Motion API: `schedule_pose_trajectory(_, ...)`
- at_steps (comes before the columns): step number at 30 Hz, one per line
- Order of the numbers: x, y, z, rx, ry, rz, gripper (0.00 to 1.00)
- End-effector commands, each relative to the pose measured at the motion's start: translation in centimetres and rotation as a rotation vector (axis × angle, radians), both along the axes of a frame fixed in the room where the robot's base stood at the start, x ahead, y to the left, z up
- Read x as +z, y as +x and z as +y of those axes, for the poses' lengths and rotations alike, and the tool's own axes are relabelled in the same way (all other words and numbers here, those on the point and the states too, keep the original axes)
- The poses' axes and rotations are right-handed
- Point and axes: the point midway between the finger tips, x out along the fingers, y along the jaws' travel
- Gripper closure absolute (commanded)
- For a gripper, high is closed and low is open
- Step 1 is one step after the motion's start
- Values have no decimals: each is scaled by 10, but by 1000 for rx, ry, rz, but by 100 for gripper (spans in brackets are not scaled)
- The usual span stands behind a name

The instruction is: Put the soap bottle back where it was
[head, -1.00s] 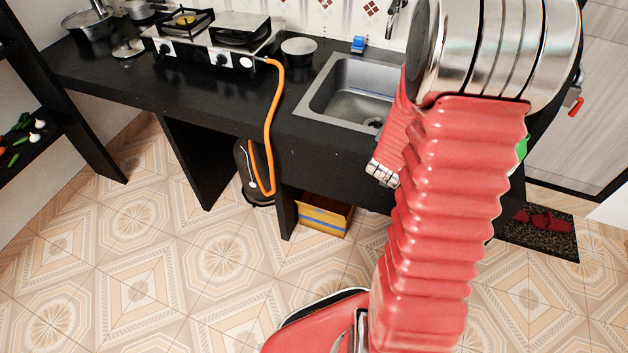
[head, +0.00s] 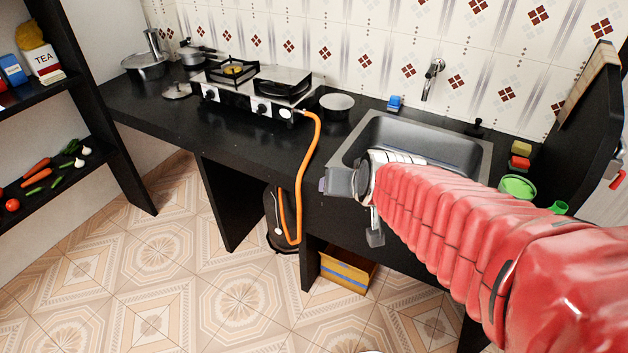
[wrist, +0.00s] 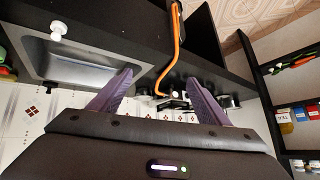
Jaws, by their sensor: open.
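My gripper (head: 350,207) is over the counter's front edge, in front of the sink (head: 369,128). In the wrist view its two purple fingers (wrist: 160,78) are spread apart with nothing between them. I cannot clearly pick out the soap bottle. A small dark upright thing (head: 476,128) at the sink's back right corner may be a pump bottle. A small white knob-like thing (wrist: 58,30) shows by the sink (wrist: 80,66) in the wrist view; I cannot tell what it is. My arm hides part of the sink and the counter's right side.
A gas stove (head: 258,92) with an orange hose (head: 305,180) stands left of the sink. A pot (head: 336,106), a blue item (head: 394,103), sponges (head: 521,155) and a green bowl (head: 518,186) are on the counter. A cardboard box (head: 346,270) is below. The floor at left is clear.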

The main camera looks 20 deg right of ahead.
Motion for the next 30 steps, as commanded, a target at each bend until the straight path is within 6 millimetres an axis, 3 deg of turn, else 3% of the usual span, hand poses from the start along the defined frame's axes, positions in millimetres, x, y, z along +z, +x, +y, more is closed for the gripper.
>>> schedule_pose_trajectory(6, 19, -54, 41, 144, -35, 103, 30)
schedule_pose_trajectory(15, 30, -132, 66, 278, -102, 244, 30)
schedule_pose_trajectory(20, 31, -147, 67, 297, -117, 274, 30)
schedule_pose_trajectory(30, 31, -147, 67, 296, -116, 275, 30)
